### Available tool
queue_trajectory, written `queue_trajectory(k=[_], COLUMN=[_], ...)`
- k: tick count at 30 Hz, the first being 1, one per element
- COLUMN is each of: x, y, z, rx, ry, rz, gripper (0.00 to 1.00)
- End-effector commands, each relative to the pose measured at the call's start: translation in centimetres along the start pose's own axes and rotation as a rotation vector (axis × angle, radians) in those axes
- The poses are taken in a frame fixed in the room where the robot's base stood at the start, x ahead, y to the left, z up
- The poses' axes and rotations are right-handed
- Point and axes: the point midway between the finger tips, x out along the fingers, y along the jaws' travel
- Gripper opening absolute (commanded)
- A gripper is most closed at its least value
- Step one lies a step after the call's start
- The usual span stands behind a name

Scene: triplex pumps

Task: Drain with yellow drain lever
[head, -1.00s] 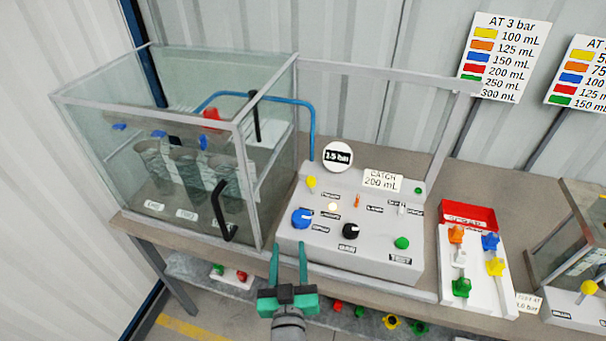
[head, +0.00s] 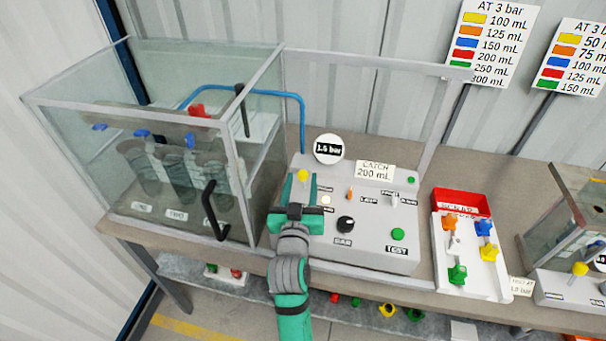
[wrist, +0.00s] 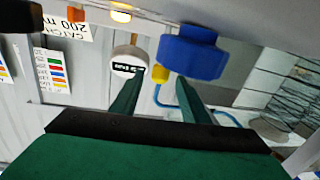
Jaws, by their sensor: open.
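The yellow drain lever (head: 302,174) stands at the upper left of the grey control panel (head: 375,258), below the round gauge. My gripper (head: 300,187) is over the left part of the panel, open, with its fingers pointing toward the lever. In the wrist view the yellow lever (wrist: 161,75) shows small between my fingertips (wrist: 158,90), partly hidden behind the blue knob (wrist: 190,52). The blue knob is close to the right fingertip; I cannot tell whether they touch. My gripper hides this knob in the head view. Nothing is held.
The gauge (head: 329,150) reads 1.5 bar, and a sign (head: 375,171) reads CATCH 200 mL. A black knob (head: 345,224) and a green button (head: 398,234) are on the panel. A glass tank (head: 70,140) with a black handle (head: 211,210) stands left. A tray of coloured valves (head: 470,292) lies right.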

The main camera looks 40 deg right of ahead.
Motion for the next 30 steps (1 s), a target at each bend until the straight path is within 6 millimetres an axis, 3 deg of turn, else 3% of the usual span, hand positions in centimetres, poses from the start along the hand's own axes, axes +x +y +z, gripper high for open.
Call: queue_trajectory(k=[6, 18, 24, 30], x=[2.6, 3.2, 3.2, 3.4], y=[0.0, 0.1, 0.1, 0.5], z=[0.0, 0.0, 0.0, 0.0], rx=[0.000, 0.000, 0.000, 0.002], ry=[0.001, 0.000, 0.000, -0.009], rz=[0.000, 0.001, 0.001, 0.007], gripper=[0.41, 0.41, 0.00, 0.00])
